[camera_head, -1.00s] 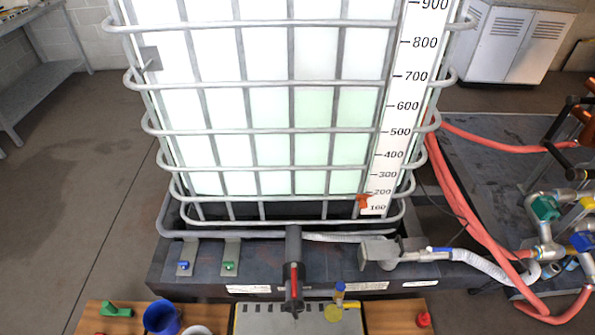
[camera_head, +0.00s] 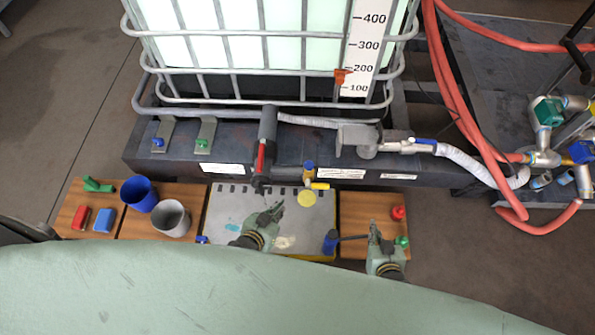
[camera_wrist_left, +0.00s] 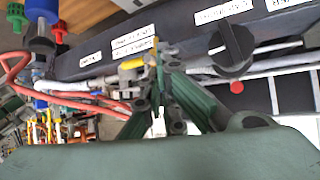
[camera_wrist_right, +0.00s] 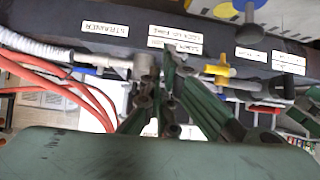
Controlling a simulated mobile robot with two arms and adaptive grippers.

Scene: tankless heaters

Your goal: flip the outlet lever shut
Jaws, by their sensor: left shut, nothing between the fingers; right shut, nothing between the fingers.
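The dark outlet pipe (camera_head: 267,130) sticks out from the front of the caged tank. Its red lever (camera_head: 261,157) lies along the pipe, pointing toward me; red also shows in the right wrist view (camera_wrist_right: 265,109). My left gripper (camera_head: 274,210) is shut and empty over the grey tray, in front of the pipe's end and apart from it. My right gripper (camera_head: 374,228) is shut and empty over the right wooden board, farther from the lever. In the left wrist view a dark knob-like part (camera_wrist_left: 232,45) is right of the fingers (camera_wrist_left: 162,52).
A small valve with a yellow handle (camera_head: 320,186) is just right of the pipe. A blue-handled valve (camera_head: 422,141) joins a pale hose. A grey tray (camera_head: 225,205), blue cup (camera_head: 138,192) and grey cup (camera_head: 171,216) stand in front. Red hoses (camera_head: 447,110) hang at right.

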